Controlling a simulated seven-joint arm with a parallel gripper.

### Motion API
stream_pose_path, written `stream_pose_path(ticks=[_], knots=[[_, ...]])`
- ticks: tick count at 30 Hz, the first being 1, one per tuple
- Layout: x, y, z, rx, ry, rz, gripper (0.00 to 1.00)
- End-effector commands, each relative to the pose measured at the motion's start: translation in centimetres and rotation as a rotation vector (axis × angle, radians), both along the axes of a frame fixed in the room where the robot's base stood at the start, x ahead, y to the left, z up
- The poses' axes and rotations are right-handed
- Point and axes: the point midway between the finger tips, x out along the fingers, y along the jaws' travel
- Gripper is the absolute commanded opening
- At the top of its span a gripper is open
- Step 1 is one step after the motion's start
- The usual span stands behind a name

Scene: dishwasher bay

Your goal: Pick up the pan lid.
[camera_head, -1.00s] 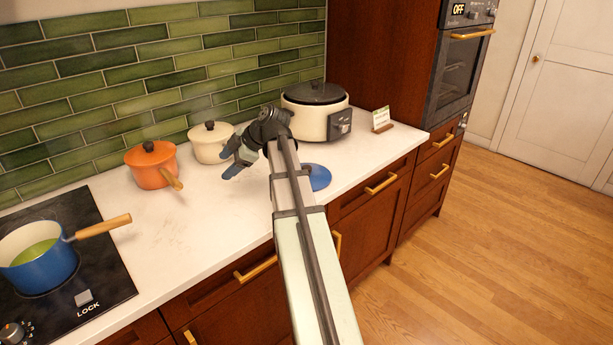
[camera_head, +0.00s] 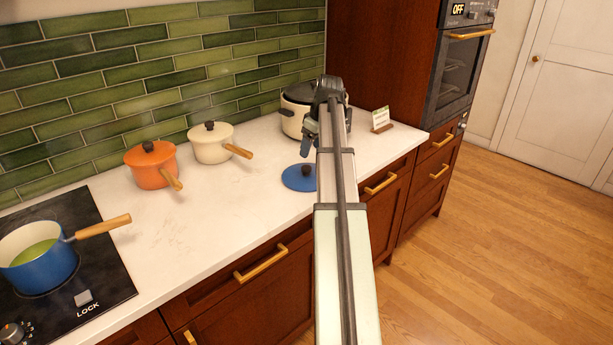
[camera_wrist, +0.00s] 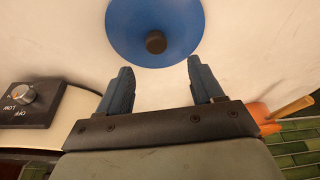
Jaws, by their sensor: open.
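The pan lid is a blue disc (camera_head: 297,178) with a dark round knob, lying on the white counter near its front edge. In the head view my arm covers its right side. In the wrist view the lid (camera_wrist: 178,25) is at the top centre, its knob just beyond the fingertips and roughly between them. My gripper (camera_wrist: 157,78) is open and empty, with its two blue fingers apart. In the head view my gripper (camera_head: 308,140) is above the counter, behind the lid and in front of the rice cooker.
A cream cooker (camera_head: 292,122) stands behind my gripper, with a small card stand (camera_head: 381,120) to its right. An orange pot (camera_head: 150,166) and a cream pot (camera_head: 210,146) stand left. A blue pan (camera_head: 38,262) sits on the hob. The counter between hob and lid is clear.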

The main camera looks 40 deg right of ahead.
Motion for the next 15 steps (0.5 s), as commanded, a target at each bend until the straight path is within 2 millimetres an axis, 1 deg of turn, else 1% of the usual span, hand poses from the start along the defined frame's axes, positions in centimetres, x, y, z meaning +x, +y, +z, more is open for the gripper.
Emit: stream_pose_path(ticks=[1, 6, 15], knots=[[0.2, 0.1, -0.9, 0.001, 0.001, 0.001, 0.66], [0.7, 0.2, -2.5, 0.000, 0.000, 0.002, 0.66], [1.0, 0.1, -3.6, 0.000, -0.001, 0.002, 0.66]])
